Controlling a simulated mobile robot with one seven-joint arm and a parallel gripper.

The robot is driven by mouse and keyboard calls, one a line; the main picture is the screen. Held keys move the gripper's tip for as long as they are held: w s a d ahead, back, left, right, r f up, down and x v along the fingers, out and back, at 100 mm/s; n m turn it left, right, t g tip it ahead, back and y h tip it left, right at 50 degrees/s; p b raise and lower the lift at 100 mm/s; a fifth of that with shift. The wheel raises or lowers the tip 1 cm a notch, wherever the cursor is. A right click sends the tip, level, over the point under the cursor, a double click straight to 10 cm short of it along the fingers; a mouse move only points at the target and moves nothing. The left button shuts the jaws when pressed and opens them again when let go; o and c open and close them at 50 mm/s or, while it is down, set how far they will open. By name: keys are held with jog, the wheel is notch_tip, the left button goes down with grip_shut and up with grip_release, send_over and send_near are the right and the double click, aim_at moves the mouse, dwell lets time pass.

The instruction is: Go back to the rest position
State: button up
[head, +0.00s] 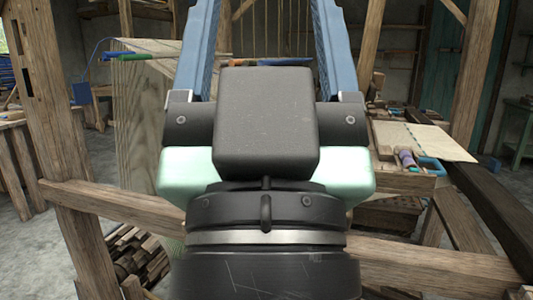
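My gripper (267,22) fills the middle of the head view, seen from behind, with its dark body and pale green housing nearest the camera. Its two blue fingers point away and stand wide apart. Their tips run to the top edge of the picture. I see only background between them and nothing held. The wooden handloom's frame surrounds it, with a thick post (45,120) on the left and a long rail (430,258) crossing low behind my arm. My gripper hides the middle of the loom.
A bench on the right holds a pale sheet (430,138), a purple spool (406,158) and a blue-handled item (431,166). A green and blue rod (133,57) lies atop a pale panel (148,110) on the left. Wood pieces (135,255) are piled low left.

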notch_tip(320, 180, up, 30)
jog(key=p, duration=2.7)
jog(key=shift+f, duration=0.2)
jog(key=shift+f, duration=0.1)
